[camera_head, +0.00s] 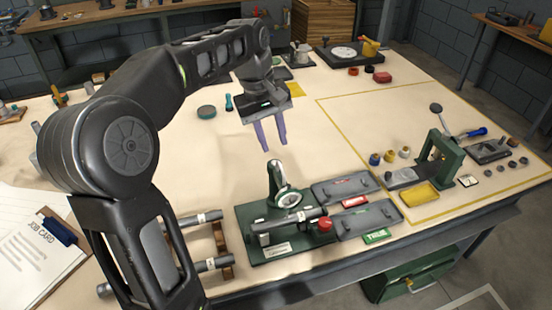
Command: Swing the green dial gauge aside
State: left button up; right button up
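The green dial gauge (275,177) stands upright on a green base plate (243,222) near the front middle of the table. Its round pale dial (288,198) sits low on the post, above a metal shaft (285,222) lying across the base. A red knob (325,224) is at the shaft's right end. My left gripper (274,146) points down above and behind the gauge. Its two purple fingers are apart, with nothing between them. It appears clear of the gauge. My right gripper is not in view.
Two grey trays (347,188), with red and green labels, adjoin the base at right. A rack with shafts (216,262) stands at left, beside my arm. A green press (443,158) and small parts are farther right. The table behind the gauge is mostly clear.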

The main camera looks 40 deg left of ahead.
aim_at(281, 167)
pick_arm(q)
jog(key=f, duration=0.2)
jog(key=w+f, duration=0.1)
jog(key=f, duration=0.2)
jog(key=d+f+p, duration=0.1)
jog(key=f, duration=0.1)
jog(key=shift+w+f, duration=0.15)
jog(key=shift+f, duration=0.05)
grip_shut()
dwell(1.3)
